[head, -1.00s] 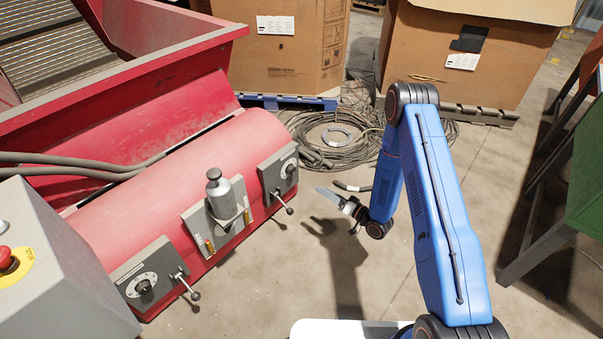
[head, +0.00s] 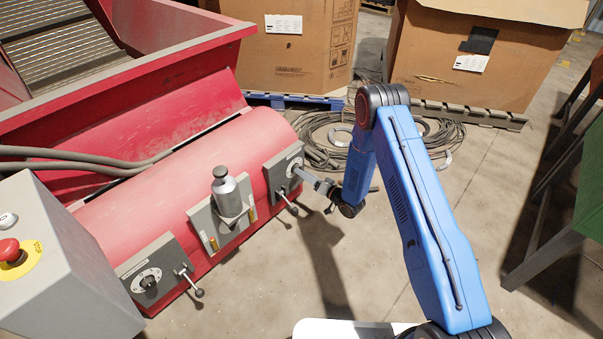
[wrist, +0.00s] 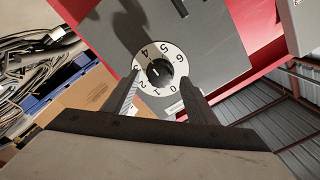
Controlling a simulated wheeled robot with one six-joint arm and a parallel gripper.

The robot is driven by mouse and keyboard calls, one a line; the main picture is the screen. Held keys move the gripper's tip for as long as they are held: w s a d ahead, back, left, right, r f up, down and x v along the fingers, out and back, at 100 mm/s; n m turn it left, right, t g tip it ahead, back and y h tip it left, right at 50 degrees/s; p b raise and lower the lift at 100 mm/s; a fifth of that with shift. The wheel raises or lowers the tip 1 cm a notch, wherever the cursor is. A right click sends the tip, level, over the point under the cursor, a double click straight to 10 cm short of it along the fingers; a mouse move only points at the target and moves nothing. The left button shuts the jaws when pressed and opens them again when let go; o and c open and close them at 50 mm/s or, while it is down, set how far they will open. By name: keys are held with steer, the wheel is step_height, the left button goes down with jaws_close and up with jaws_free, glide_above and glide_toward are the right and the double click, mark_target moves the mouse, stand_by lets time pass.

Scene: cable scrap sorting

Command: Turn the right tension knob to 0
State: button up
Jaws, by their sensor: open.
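The right tension knob is a dark round knob (wrist: 160,73) on a white numbered dial (wrist: 147,52) in the wrist view. The dial sits on a grey plate (wrist: 208,45), which is also the right-hand plate on the red machine in the head view (head: 280,176). My gripper (wrist: 158,96) is open, with one finger at each side of the dial's lower part and the knob ahead between them. I cannot tell whether the fingers touch the knob. In the head view my gripper (head: 305,176) is at the right plate, and the knob is mostly hidden there.
A lever with a ball end (head: 291,208) sticks out below the right plate. A grey metal bottle (head: 226,190) stands on the middle plate. The left knob (head: 148,282) has its own lever (head: 190,283). Cable coils (head: 325,140) lie on the floor behind.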

steer(key=shift+x, duration=1.1)
steer(key=c, duration=1.1)
steer(key=shift+o, duration=0.2)
